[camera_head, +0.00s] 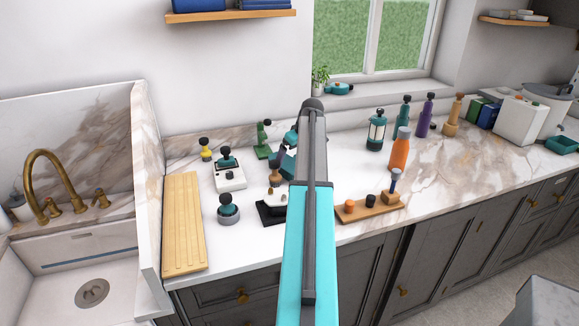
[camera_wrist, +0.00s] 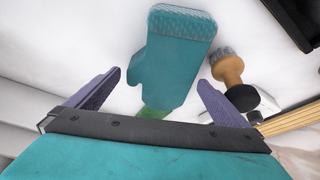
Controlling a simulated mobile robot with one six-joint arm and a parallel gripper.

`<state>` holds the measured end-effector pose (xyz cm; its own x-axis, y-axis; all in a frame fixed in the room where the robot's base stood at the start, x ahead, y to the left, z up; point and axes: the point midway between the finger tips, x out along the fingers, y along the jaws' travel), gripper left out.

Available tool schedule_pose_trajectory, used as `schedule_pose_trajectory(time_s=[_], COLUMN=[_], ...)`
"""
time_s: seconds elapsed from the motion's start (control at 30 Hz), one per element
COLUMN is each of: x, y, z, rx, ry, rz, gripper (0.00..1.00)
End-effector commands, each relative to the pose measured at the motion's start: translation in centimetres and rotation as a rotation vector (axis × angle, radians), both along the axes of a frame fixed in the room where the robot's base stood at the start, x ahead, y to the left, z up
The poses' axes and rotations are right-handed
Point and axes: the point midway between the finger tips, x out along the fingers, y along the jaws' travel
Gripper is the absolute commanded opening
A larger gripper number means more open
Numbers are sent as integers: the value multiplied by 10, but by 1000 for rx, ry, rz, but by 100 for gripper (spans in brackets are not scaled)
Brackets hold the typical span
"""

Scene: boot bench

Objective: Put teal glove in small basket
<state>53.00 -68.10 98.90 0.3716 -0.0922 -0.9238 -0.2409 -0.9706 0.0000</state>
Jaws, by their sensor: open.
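The teal glove (camera_wrist: 172,62) lies on the white marble worktop in the wrist view, its ribbed cuff away from my gripper. In the head view a dark teal piece that looks like the glove (camera_head: 287,164) shows left of my arm, which partly covers it. My gripper (camera_wrist: 158,92) is open, with its purple fingers apart on either side of the glove's near end and nothing held between them. In the head view my gripper is hidden behind my arm. I cannot make out a small basket for certain in either view.
A wooden brush (camera_wrist: 228,68) stands right of the glove, near my right finger. A green object (camera_wrist: 153,112) shows at the glove's near end. An orange bottle (camera_head: 400,149) and a lantern (camera_head: 376,131) stand to the right. A wooden board (camera_head: 184,222) lies left, beside the sink.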

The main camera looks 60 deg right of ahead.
Motion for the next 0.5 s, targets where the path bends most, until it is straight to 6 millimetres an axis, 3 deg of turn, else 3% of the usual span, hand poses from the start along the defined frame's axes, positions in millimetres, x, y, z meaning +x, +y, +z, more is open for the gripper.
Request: schedule_pose_trajectory(time_s=[0.23,0.5], x=[9,11], y=[-2,-3], z=[-22,-29], rx=[1,0], ry=[1,0], rz=[0,0], gripper=[100,100])
